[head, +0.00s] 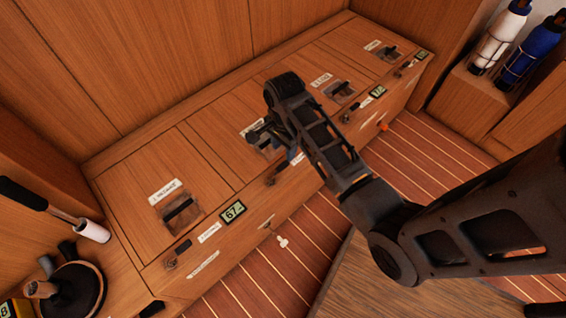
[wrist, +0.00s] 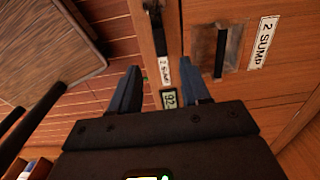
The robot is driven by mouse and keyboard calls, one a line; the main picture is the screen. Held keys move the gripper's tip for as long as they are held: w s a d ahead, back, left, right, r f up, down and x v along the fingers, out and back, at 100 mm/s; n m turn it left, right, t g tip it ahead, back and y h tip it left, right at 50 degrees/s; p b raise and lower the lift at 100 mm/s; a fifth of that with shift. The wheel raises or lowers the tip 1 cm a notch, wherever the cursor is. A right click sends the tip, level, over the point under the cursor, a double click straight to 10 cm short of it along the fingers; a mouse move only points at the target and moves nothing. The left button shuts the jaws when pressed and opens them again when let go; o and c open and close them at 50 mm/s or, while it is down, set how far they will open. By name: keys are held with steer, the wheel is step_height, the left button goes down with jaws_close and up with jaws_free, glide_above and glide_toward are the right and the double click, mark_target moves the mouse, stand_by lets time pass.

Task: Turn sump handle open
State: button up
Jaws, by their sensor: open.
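In the wrist view, a dark lever (wrist: 158,35) sits on the bench edge beside a small white "2 SUMP" tag (wrist: 164,70). A recessed black bar handle (wrist: 220,52) lies to its right, beside a larger "2 SUMP" label (wrist: 263,42). Which of the two is the sump handle I cannot tell for sure. My gripper (wrist: 160,66) is open and empty, its fingers either side of the small tag, with the lever just beyond the tips. In the head view, my gripper (head: 258,135) is over the second panel, partly covering its recess; a lever (head: 273,176) shows below.
A similar bench panel at left has a recessed handle (head: 180,208), a lever (head: 178,252) and a display (head: 232,211). More panels continue to the right. A display (wrist: 169,98) sits between my fingers. Bottles (head: 500,35) stand at upper right. Striped floor (head: 300,235) fronts the bench.

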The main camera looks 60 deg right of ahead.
mark_target(283, 165)
steer(key=shift+w+f+b, duration=0.1)
steer(key=shift+f+b, duration=1)
steer(key=shift+f, duration=2.75)
jaws_close()
